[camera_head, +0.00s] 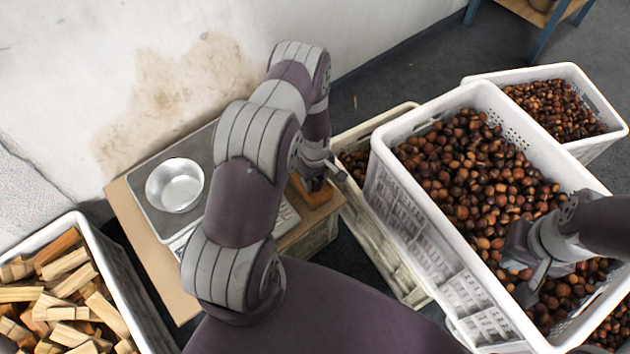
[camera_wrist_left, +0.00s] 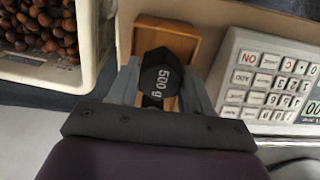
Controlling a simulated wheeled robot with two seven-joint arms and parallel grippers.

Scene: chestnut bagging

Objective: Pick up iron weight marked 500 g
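The iron weight (camera_wrist_left: 161,76), black and six-sided with "500 g" in white, shows in the left wrist view between the fingers of my left gripper (camera_wrist_left: 160,82). Both fingers appear to touch its sides. The weight is at the wooden tray (camera_wrist_left: 180,28); I cannot tell whether it is lifted. In the head view my left gripper (camera_head: 318,176) is over the wooden tray (camera_head: 314,197), and my arm and gripper hide the weight. My right gripper (camera_head: 521,277) is over the chestnut crate, its fingers apart, with nothing seen between them.
A scale with a metal bowl (camera_head: 174,185) and keypad (camera_wrist_left: 268,78) stands on the wooden table (camera_head: 150,262), beside the tray. White crates of chestnuts (camera_head: 470,185) fill the right. A crate of wood pieces (camera_head: 65,290) is at left. A stained wall (camera_head: 100,70) stands behind.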

